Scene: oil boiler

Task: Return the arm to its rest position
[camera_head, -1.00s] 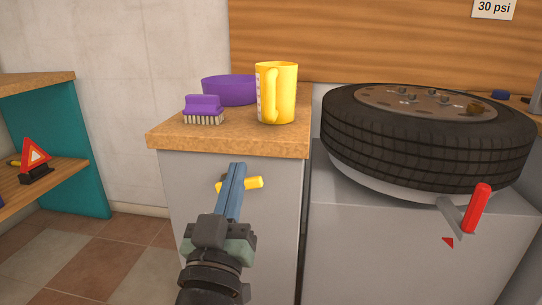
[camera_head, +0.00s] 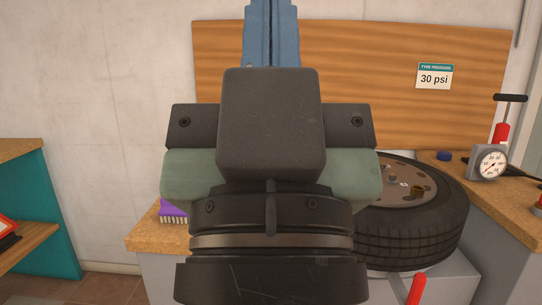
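My gripper (camera_head: 271,12) is raised close to the camera and fills the middle of the view. Its blue fingers point up and run to the top edge, so their very tips are cut off. The fingers lie together with only a thin dark line between them, and nothing shows held in the part I see. The gripper is in front of the wooden back board (camera_head: 365,85) and hides most of the cabinet top.
A purple brush (camera_head: 173,210) shows on the cabinet left of my gripper. A tyre (camera_head: 415,225) lies at the right, with a red-handled lever (camera_head: 417,289) below it. A pressure gauge (camera_head: 489,163) and pump (camera_head: 502,130) stand far right. A teal shelf (camera_head: 55,215) stands left.

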